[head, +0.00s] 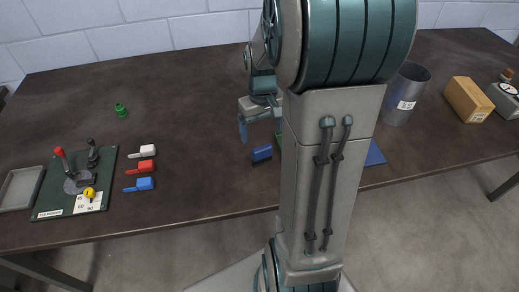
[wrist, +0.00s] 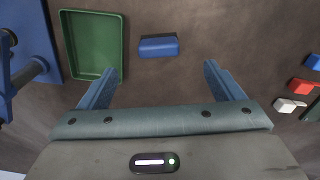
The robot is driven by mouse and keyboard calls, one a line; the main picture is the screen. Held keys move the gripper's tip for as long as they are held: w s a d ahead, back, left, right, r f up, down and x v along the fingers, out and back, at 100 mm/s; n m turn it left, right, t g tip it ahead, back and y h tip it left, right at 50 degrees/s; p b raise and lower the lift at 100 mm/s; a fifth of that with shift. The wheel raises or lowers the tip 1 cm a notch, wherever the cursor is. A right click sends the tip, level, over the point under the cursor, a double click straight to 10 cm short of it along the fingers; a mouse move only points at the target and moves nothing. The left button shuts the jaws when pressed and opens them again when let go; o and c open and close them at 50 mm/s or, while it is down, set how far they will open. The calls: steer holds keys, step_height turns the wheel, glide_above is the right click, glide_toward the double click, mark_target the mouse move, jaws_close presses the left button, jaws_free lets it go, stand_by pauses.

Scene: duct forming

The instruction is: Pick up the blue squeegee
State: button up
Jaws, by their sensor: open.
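A short, wide blue block lies alone on the dark table; I take it as the blue squeegee (head: 262,153). In the wrist view the squeegee (wrist: 158,46) lies crosswise, just beyond my fingertips and roughly centred between them. My gripper (head: 261,130) is above the table close to it, partly hidden by my arm in the head view. In the wrist view my gripper (wrist: 161,68) is open, its two blue fingers wide apart with nothing between them. The squeegee is apart from both fingers.
A green tray (wrist: 66,45) lies left of the squeegee in the wrist view, beside a blue board (wrist: 35,30). White (head: 147,151), red (head: 146,166) and blue (head: 144,184) handled pieces lie at left by a lever panel (head: 48,205). A metal cylinder (head: 405,95) stands right.

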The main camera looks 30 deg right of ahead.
mark_target(262, 148)
step_height(262, 148, down, 6)
steer(key=shift+f, duration=0.2)
steer(key=shift+w+d+f+p, duration=0.1)
steer(key=shift+f+p, duration=0.15)
steer(key=shift+f, duration=1.1)
steer(key=shift+w+d+f+p, duration=0.1)
steer(key=shift+f+p, duration=0.15)
steer(key=shift+f, duration=1.05)
steer(key=shift+c, duration=0.4)
steer(key=c, duration=1)
steer(key=shift+r, duration=0.15)
